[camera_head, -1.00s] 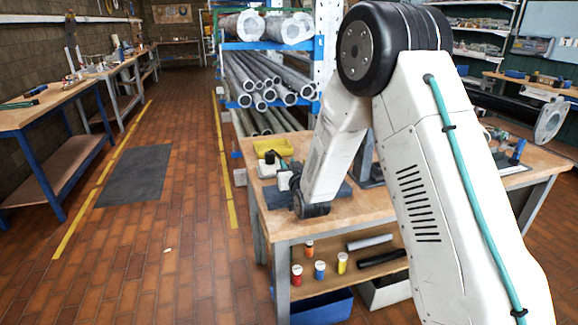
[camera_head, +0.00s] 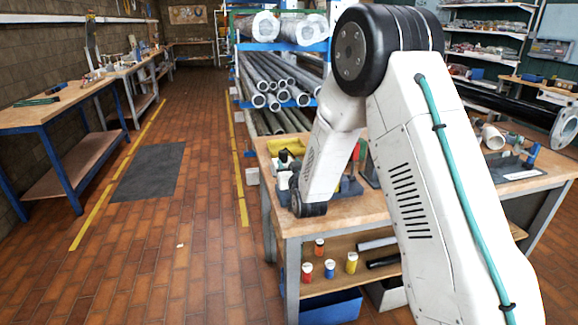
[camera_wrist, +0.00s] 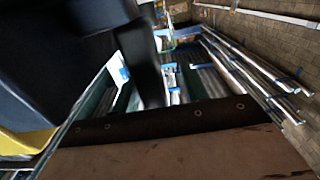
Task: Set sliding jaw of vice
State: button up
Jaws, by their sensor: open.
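My gripper (camera_head: 285,174) shows small and partly hidden at the end of my arm, over the near left corner of the wooden workbench (camera_head: 385,208). In the wrist view, dark parts that look like its fingers stand apart, and I see nothing held between them. A dark piece with a blue part (camera_head: 352,187) stands on the bench just right of my forearm. It may belong to the vice, but my arm covers much of it. I cannot make out the sliding jaw in either view.
A yellow tray (camera_head: 285,146) lies behind my gripper. Small pots, including a yellow one (camera_head: 352,263), stand on the bench's lower shelf. A pipe rack (camera_head: 275,82) stands behind. The tiled floor to the left is open around a dark mat (camera_head: 150,172).

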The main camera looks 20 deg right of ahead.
jog(key=s, duration=0.7)
jog(key=shift+s+a, duration=0.35)
jog(key=s+r+g+y, duration=0.2)
jog(key=s+r+g, duration=0.55)
jog(key=s, duration=0.25)
jog(key=s+r+g, duration=0.2)
jog(key=s+g, duration=0.1)
jog(key=s, duration=0.8)
jog(key=s+r+g, duration=0.2)
jog(key=s+g, duration=0.1)
jog(key=s, duration=0.8)
jog(key=s+r+n+g, duration=0.1)
jog(key=s+g, duration=0.2)
jog(key=s, duration=0.7)
jog(key=shift+s+d+r, duration=0.3)
jog(key=shift+s+r, duration=0.1)
